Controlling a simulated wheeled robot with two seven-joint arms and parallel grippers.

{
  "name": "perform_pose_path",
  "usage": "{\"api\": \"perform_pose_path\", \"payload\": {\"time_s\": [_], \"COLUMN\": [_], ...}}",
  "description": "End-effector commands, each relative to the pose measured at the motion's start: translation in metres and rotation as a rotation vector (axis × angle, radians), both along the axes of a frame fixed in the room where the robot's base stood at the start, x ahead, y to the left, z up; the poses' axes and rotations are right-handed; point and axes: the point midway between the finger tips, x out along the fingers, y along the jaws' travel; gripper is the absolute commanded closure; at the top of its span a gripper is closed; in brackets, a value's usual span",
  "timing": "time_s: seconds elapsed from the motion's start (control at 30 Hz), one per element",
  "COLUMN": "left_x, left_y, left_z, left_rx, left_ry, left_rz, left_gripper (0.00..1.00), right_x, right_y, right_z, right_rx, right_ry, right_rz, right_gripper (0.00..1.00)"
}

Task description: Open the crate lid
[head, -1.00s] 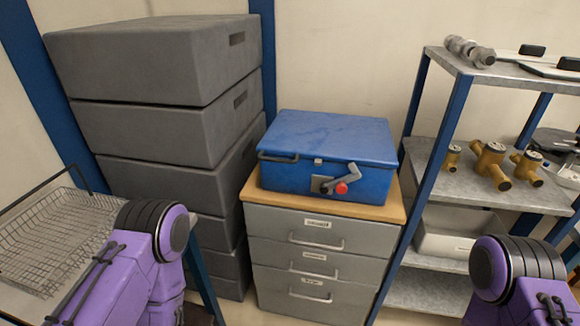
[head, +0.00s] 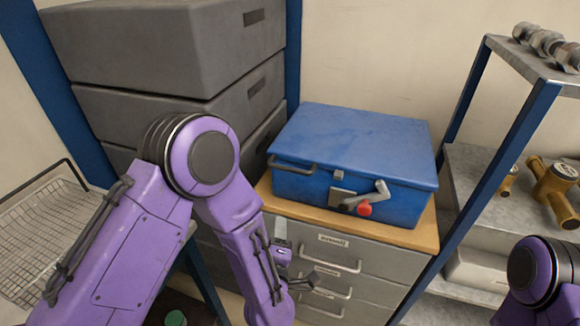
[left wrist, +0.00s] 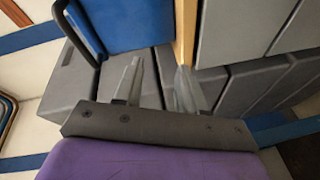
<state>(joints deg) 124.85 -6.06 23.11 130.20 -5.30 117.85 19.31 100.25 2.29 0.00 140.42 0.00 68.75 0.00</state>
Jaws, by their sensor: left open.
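The blue crate (head: 300,188) stands on a wooden-topped drawer cabinet, and its blue lid (head: 355,140) is down. A dark bar handle (head: 293,165) is at the lid's front left. A latch with a grey lever and red knob (head: 364,209) is on the crate's front. My left gripper (head: 303,284) is low in front of the drawers, below the crate and apart from it. In the left wrist view its fingers (left wrist: 160,85) are apart and empty, with the blue crate (left wrist: 110,22) beyond at the upper left. My right gripper is out of view.
The cabinet's wooden top (head: 420,236) and grey drawers (head: 375,262) are below the crate. Stacked grey boxes (head: 170,50) stand at the left and a metal shelf (head: 500,165) at the right. A wire basket (head: 45,230) is at far left.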

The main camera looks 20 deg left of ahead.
Motion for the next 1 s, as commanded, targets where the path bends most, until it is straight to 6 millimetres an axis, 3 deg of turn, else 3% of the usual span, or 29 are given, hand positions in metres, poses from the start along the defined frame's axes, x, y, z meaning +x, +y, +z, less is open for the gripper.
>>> {"api": "perform_pose_path", "payload": {"time_s": [0.03, 0.1, 0.2, 0.7, 1.0], "left_x": [0.010, 0.013, 0.016, 0.101, 0.110], "left_y": [-0.015, -0.027, -0.032, 0.002, 0.005], "left_z": [0.038, 0.074, 0.097, 0.116, 0.114], "left_rx": [-0.107, -0.230, -0.318, -0.324, -0.321], "left_ry": [-0.151, -0.298, -0.392, -0.398, -0.396], "left_rz": [0.026, 0.055, 0.076, 0.082, 0.080], "left_gripper": [0.60, 0.60, 0.60, 0.60, 0.60], "right_x": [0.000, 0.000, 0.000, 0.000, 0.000], "right_y": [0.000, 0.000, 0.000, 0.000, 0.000], "right_z": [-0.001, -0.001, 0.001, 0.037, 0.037], "right_rx": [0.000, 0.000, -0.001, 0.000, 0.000], "right_ry": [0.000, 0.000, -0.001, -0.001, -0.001], "right_rz": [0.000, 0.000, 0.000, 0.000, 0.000], "right_gripper": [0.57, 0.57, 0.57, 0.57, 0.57]}}
